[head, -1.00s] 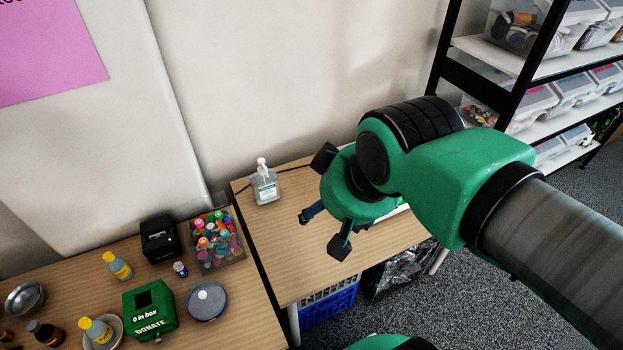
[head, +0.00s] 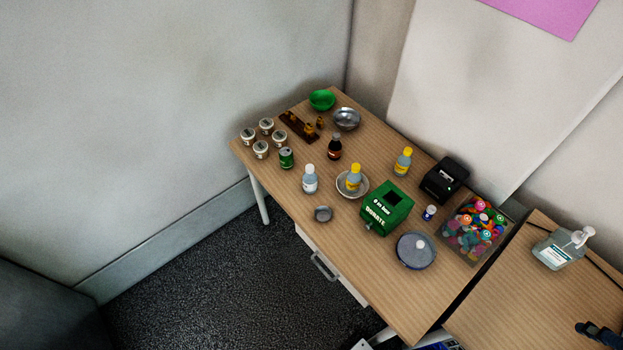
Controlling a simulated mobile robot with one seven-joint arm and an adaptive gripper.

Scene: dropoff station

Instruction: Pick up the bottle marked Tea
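Several bottles stand upright on the wooden table, and their lettering is too small to read, so I cannot tell which is marked Tea. A dark brown bottle (head: 334,148) with a reddish label stands near the middle back. A clear bottle with a white cap (head: 310,180) stands nearer the front edge. One yellow-capped bottle (head: 354,176) stands in a pale dish, and another yellow-capped bottle (head: 403,162) stands behind the green box. Only a dark part of my gripper (head: 598,332) shows at the lower right edge, far from these bottles; its opening is out of frame.
A green DONATE box (head: 387,209), black device (head: 445,180), bin of colourful items (head: 474,228) and round blue-grey container (head: 416,251) fill the table's right part. Several white cups (head: 261,149) and a green can (head: 286,158) stand left.

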